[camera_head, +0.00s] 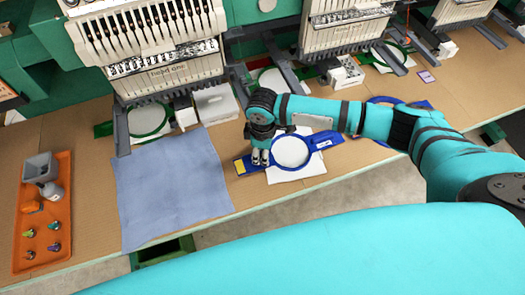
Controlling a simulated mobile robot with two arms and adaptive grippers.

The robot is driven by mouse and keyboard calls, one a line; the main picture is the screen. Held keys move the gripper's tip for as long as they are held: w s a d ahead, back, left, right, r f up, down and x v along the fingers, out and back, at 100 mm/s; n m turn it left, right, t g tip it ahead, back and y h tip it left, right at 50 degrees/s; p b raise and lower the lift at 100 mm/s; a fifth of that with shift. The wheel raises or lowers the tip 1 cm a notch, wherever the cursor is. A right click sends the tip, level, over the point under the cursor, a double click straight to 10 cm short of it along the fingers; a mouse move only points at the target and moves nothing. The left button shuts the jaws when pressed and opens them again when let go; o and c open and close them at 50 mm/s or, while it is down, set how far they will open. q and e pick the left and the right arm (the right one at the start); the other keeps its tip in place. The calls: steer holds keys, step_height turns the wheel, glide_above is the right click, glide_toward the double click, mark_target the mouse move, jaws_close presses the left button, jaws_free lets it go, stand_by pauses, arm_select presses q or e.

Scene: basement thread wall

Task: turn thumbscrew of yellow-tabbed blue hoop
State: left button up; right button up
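A blue hoop (312,147) lies flat on the brown tabletop around white cloth, with flat blue arms to either side. Its yellow tab (240,167) is on the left arm. My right gripper (261,158) points down over the hoop's left side, between the yellow tab and the ring. Its two fingertips are close together at the hoop. The gripper covers that part of the hoop, and I cannot make out the thumbscrew or whether the fingers hold it. My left gripper is not in view.
A blue-grey cloth (170,190) lies left of the hoop. An orange tray (40,225) with a spray bottle and small coloured items is at far left. Embroidery machine heads (150,40) stand behind, with green hoops (147,120) below. Another blue hoop (385,101) is partly behind my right arm.

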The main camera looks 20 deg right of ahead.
steer(key=shift+f, duration=0.25)
jaws_close()
